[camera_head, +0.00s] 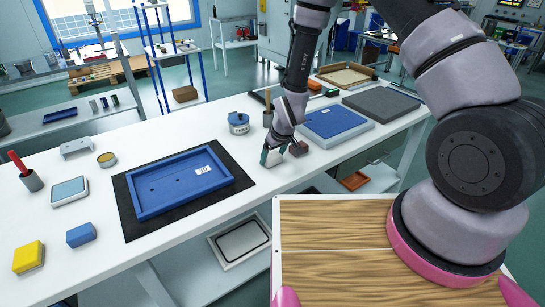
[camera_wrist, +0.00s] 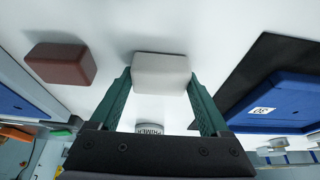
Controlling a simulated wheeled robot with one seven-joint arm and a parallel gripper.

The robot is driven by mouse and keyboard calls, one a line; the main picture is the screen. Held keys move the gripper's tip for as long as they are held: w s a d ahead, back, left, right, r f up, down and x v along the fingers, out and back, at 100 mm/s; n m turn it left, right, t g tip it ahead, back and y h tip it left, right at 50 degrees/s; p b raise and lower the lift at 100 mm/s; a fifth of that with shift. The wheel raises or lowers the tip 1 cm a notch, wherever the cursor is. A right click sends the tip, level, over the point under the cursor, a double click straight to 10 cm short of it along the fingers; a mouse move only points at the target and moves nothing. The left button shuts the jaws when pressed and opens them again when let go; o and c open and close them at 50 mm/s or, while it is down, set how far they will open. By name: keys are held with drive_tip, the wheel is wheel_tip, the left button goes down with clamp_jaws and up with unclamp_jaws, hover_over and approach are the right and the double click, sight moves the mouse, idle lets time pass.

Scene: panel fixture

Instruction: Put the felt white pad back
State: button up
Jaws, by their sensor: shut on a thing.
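The white pad (camera_wrist: 161,73) is a pale rounded block in the wrist view. My gripper (camera_wrist: 160,80) has a green finger against each side of it and is shut on it. In the head view my gripper (camera_head: 275,157) is low over the white bench, and the pad is mostly hidden by the fingers. I cannot tell whether the pad touches the bench. A red-brown pad (camera_wrist: 60,63) lies on the bench beside the gripper, apart from it; it also shows in the head view (camera_head: 299,148).
A blue tray panel (camera_head: 180,182) on a black mat (camera_head: 126,207) lies to the left. A blue panel (camera_head: 335,121) lies to the right. A blue-lidded tin (camera_head: 238,123) stands behind my gripper. Yellow (camera_head: 28,257) and blue (camera_head: 81,235) blocks lie at the left front.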

drive_tip(key=shift+f, duration=0.15)
drive_tip(key=o, duration=1.2)
drive_tip(key=shift+f, duration=0.1)
drive_tip(key=shift+c, duration=0.2)
drive_tip(key=v, duration=1.2)
drive_tip(key=shift+r, duration=0.2)
